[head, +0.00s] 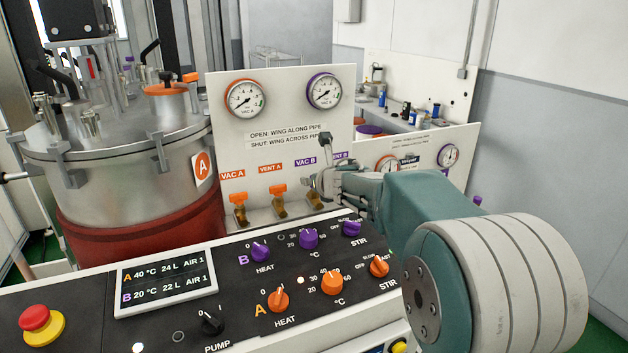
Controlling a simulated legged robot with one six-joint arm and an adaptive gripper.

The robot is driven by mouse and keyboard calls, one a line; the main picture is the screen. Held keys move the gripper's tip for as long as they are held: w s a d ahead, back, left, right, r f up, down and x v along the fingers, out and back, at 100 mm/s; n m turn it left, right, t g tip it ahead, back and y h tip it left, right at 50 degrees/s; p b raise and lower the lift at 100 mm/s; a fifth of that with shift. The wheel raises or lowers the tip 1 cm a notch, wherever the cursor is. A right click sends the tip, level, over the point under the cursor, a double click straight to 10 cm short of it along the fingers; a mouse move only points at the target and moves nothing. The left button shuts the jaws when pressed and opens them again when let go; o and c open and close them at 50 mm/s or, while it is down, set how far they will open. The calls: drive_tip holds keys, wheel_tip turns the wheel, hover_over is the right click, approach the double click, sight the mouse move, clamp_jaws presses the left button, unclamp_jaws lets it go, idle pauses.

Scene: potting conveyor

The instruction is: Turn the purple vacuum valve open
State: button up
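The purple vacuum valve belongs under the VAC B label (305,161) on the white panel (232,134). My gripper (322,182) is in front of that place and hides the valve's wing. A brassy valve body (315,199) shows just below the fingers, but no purple wing shows there. I cannot tell whether the fingers touch the wing or how it is turned. The finger gap is too small and covered to read. The purple-rimmed gauge (324,91) is above, its needle too small to read surely.
Orange-winged VAC A (239,198) and VENT A (278,190) valves stand left of my gripper. The VENT B label (339,156) is partly covered. A black control console (190,325) with knobs lies in front. A steel vessel (120,165) stands at left.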

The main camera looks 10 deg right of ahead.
drive_tip(key=v, duration=1.2)
idle(0.3)
